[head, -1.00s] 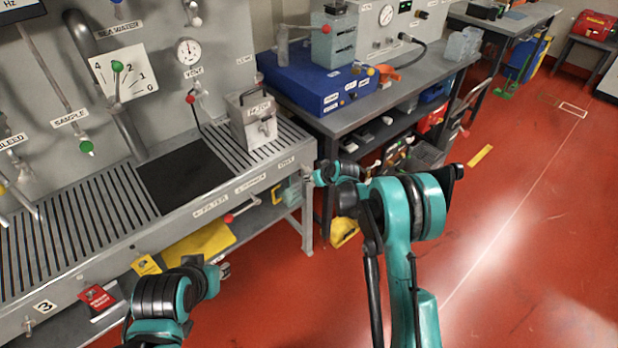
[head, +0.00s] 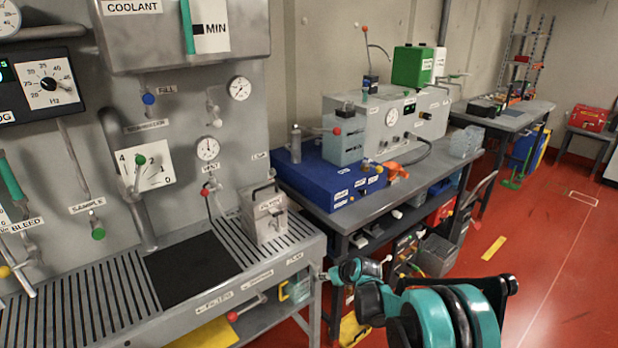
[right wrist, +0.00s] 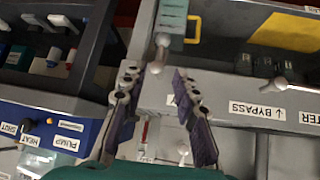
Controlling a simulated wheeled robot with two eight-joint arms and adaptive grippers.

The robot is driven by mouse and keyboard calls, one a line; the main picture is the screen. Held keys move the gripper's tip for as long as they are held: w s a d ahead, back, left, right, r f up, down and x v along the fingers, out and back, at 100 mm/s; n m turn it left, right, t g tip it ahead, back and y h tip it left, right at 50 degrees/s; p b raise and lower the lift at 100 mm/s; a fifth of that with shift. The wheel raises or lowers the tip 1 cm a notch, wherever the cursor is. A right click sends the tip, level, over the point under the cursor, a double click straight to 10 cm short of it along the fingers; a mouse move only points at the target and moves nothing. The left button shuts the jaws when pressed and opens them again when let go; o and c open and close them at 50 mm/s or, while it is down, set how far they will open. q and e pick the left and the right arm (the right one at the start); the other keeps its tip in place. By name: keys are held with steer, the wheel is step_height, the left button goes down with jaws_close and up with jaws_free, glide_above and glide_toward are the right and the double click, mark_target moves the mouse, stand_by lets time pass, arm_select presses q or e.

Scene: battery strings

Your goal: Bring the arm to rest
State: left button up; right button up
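My right arm, teal and black, comes up from the bottom of the head view. Its small gripper (head: 324,277) points left, close to the right front corner of the grey slatted bench (head: 62,313). In the right wrist view the two dark fingers of the gripper (right wrist: 156,80) stand apart with nothing between them. Beyond them show the bench front with a BYPASS label and a round-ended lever (right wrist: 277,83). I cannot tell from the views how wide the gap to the bench is. My left arm and gripper are not in view.
A grey filter box (head: 265,216) stands on the bench beside a black mat (head: 190,272). A blue base unit (head: 318,180) sits on the dark table (head: 420,183) behind my right arm. Open red floor (head: 560,270) lies to the right.

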steer(key=s+d+r+m+h, duration=0.1)
steer(key=s+d+r, duration=0.1)
steer(key=s+r, duration=0.55)
steer(key=s+d+r+m+h, duration=0.1)
steer(key=s+d+r, duration=0.1)
steer(key=s+r, duration=0.55)
steer(key=s+d+f+m, duration=0.1)
steer(key=s+d, duration=0.1)
steer(key=s, duration=0.9)
steer(key=s+d+f+m+g+h, duration=0.1)
steer(key=s+d+f+m, duration=0.1)
steer(key=s, duration=1)
steer(key=shift+s+h, duration=0.3)
